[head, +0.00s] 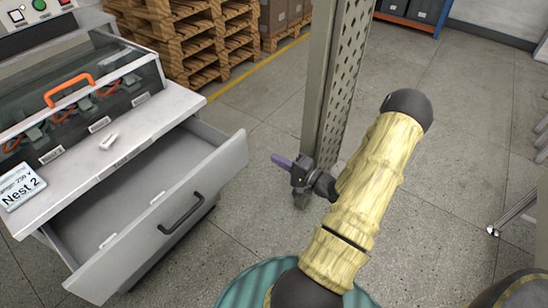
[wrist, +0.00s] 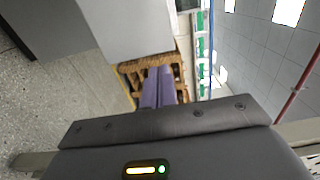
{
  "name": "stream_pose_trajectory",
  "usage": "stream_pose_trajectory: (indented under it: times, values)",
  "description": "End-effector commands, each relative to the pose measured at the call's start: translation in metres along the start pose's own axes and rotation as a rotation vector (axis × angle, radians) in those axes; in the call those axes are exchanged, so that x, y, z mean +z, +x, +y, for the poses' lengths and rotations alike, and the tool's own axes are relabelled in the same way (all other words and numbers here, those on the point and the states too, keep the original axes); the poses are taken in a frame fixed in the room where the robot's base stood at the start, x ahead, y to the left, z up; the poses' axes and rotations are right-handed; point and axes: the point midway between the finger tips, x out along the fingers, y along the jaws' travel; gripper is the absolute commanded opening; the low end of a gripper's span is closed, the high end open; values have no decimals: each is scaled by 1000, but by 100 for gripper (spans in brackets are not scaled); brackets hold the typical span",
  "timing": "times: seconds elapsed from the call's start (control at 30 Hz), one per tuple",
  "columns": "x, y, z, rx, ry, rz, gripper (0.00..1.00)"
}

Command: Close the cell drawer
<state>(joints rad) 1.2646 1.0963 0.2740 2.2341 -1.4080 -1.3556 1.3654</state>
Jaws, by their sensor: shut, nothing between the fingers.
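The cell drawer (head: 215,166) is pulled out from under the white worktop of the test cell on the left in the head view. It has a grey front with a dark bar handle (head: 181,213). Inside, two small pale pieces lie on its floor. My gripper (head: 279,160), with purple fingers, is to the right of the drawer front and apart from it. Its fingers point left toward the drawer. In the wrist view my gripper (wrist: 158,72) is shut and empty. The large grey surface at the top left of that view cannot be told for certain.
The cell (head: 75,105) has a clear hood with an orange handle (head: 69,89) and a "Nest 2" label. A perforated grey post (head: 335,80) stands just behind my gripper. Wooden pallets (head: 190,40) stand at the back. Floor between drawer and post is clear.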

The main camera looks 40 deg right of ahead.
Motion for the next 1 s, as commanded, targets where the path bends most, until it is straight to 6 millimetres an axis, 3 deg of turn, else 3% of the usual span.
stream_pose_trajectory:
  times: [0.6,0.8,1.0]
  values:
    - [1,106,1,-1,-1,-2,0]
    - [0,122,0,1,-1,0,0]
    - [0,122,0,1,-1,0,0]
